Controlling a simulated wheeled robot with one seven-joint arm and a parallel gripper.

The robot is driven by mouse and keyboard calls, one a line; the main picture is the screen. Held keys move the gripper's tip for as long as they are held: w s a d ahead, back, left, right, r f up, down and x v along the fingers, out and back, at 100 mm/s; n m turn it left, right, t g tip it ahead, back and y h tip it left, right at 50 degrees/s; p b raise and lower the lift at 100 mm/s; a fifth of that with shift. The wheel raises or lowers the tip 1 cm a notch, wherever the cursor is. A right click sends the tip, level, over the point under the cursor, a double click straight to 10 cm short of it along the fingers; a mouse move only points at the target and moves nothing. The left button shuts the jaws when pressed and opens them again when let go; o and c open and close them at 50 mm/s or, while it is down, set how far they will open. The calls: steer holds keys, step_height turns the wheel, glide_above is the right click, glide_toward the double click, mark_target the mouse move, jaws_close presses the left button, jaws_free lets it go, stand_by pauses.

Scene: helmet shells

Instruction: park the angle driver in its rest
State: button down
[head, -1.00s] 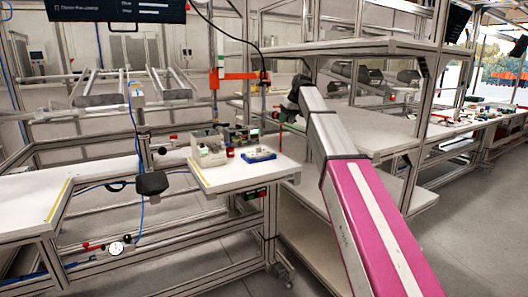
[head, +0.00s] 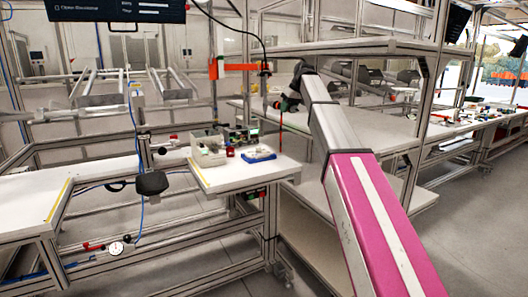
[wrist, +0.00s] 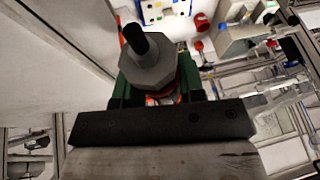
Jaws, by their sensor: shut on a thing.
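My gripper (wrist: 160,97) is shut on the angle driver (wrist: 150,68). In the wrist view the driver shows a grey faceted head with a black stub and some orange around it, between dark green fingers. In the head view my gripper (head: 287,103) is small, up by the shelf rack and right of the small workbench. A thin dark red vertical part (head: 281,122) hangs below it, clear of the bench top. An orange horizontal bar (head: 240,67) stands left of my gripper, apart from it. I cannot tell whether it belongs to the rest.
The small workbench (head: 225,181) carries a blue tray (head: 259,156), a red pot (head: 230,151) and a pale box (head: 207,150). The shelf rack (head: 345,47) stands close behind and right of my arm. A dark cable hangs above the orange bar.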

steer(key=s+d, duration=0.6)
steer(key=shift+s, duration=0.2)
steer(key=shift+a, duration=0.1)
stand_by(0.5)
steer(key=w+d, duration=0.2)
steer(key=w, duration=0.4)
stand_by(0.3)
jaws_free()
steer(key=v, duration=1.1)
stand_by(1.0)
